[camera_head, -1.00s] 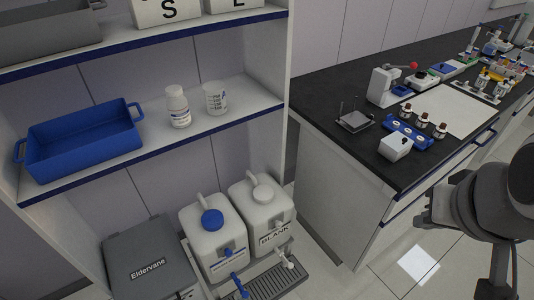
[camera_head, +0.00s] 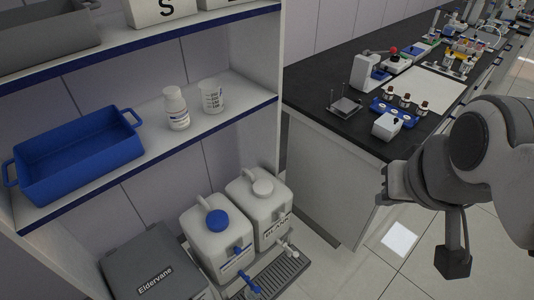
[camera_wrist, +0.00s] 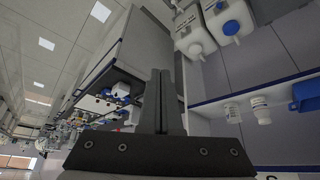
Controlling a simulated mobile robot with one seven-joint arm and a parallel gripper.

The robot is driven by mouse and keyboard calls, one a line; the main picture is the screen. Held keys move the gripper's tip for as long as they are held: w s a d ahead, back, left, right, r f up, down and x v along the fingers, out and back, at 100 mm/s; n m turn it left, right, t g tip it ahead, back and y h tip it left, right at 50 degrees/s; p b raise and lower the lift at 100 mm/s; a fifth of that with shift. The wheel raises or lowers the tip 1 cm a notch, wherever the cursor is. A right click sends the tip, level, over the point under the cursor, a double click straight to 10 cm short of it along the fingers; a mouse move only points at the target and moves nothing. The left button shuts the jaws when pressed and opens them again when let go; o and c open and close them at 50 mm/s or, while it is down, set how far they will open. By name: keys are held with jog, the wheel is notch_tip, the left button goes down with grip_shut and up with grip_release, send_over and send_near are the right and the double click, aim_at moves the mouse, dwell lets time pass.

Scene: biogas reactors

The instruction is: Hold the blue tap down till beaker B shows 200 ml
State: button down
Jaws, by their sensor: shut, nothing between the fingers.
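The blue tap (camera_head: 250,285) is low on the front of a white canister with a blue cap (camera_head: 217,221), above a slotted drip tray (camera_head: 284,279). A clear beaker with dark markings (camera_head: 212,97) stands upright on the middle shelf; I cannot read whether it is B, and no liquid is discernible. My gripper (camera_head: 381,186) is shut and empty in front of the bench side, right of the canisters and apart from them. Its closed fingers also show in the wrist view (camera_wrist: 163,74). The beaker appears there upside down (camera_wrist: 232,113).
A second canister labelled BLANK (camera_head: 262,212) has a white tap. A grey Eldervane box (camera_head: 150,262) stands left. A white bottle (camera_head: 176,108) and blue tray (camera_head: 78,158) share the shelf (camera_head: 243,103). The black bench (camera_head: 318,88) is close behind my gripper. Floor is clear right.

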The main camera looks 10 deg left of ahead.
jog(key=w+a+f+n+g+h+b, duration=0.1)
jog(key=w+a+f+n+g+b, duration=0.15)
jog(key=w+f+n+b, duration=0.75)
jog(key=w+a+f+n, duration=0.35)
jog(key=w+f, duration=0.25)
jog(key=f, duration=0.4)
jog(key=w+a+f+n, duration=0.2)
jog(key=w+a+f, duration=0.35)
jog(key=f, duration=0.45)
jog(key=n+g+y+b, duration=0.1)
jog(key=n+g+b, duration=0.2)
jog(key=n+b, duration=0.7)
send_over(257, 290)
jog(key=p, duration=0.3)
notch_tip(257, 290, down, 42)
jog(key=n, duration=0.3)
jog(key=shift+w+d+r+m, duration=0.1)
jog(key=shift+r+m, duration=0.05)
jog(key=shift+m, duration=0.1)
notch_tip(257, 290, down, 14)
jog(key=b, duration=0.5)
